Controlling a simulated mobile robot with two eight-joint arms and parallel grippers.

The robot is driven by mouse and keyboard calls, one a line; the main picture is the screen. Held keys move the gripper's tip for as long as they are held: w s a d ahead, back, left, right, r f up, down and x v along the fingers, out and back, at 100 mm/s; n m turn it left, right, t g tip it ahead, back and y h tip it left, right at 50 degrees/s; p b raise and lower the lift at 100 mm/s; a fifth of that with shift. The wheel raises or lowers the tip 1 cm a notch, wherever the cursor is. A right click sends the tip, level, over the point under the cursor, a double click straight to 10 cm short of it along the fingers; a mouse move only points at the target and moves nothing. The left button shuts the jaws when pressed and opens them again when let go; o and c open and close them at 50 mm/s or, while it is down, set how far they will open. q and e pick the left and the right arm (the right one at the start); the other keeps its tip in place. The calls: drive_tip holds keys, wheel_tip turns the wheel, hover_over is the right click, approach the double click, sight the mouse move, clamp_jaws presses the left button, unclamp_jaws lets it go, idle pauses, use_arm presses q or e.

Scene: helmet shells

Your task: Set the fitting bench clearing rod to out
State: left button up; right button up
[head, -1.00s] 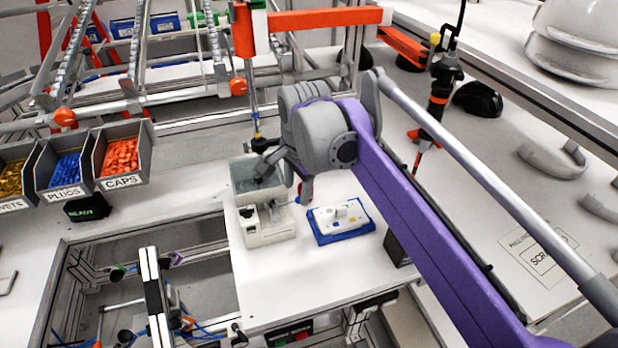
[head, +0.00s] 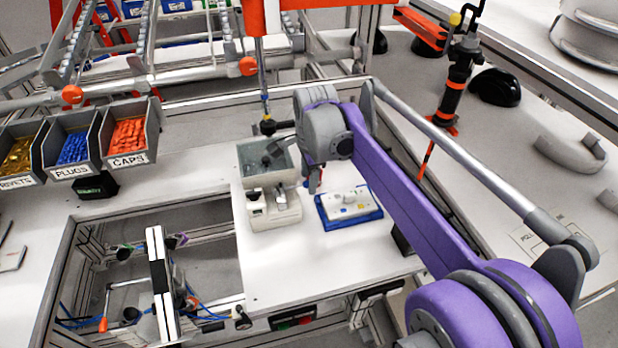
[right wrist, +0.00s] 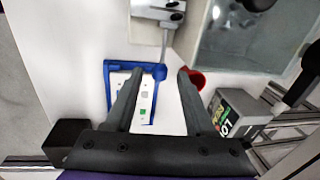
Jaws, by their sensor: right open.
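A thin metal rod (right wrist: 164,42) with a round blue knob (right wrist: 159,72) sticks out from the side of the beige bench unit (head: 272,211); I take it for the clearing rod. The knob is near the blue tray's corner in the right wrist view, in line with the gap between my right fingers. My right gripper (right wrist: 156,72) is open and empty. I cannot tell how far the knob is below the fingertips. A red round part (right wrist: 197,79) is beside the right-hand finger. In the head view my right arm mostly hides the knob. My left gripper is not in view.
A blue tray (head: 350,222) with a white device is right of the unit. The white bench top (head: 300,265) in front is clear.

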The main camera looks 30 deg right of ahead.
drive_tip(key=shift+f, duration=0.2)
clamp_jaws()
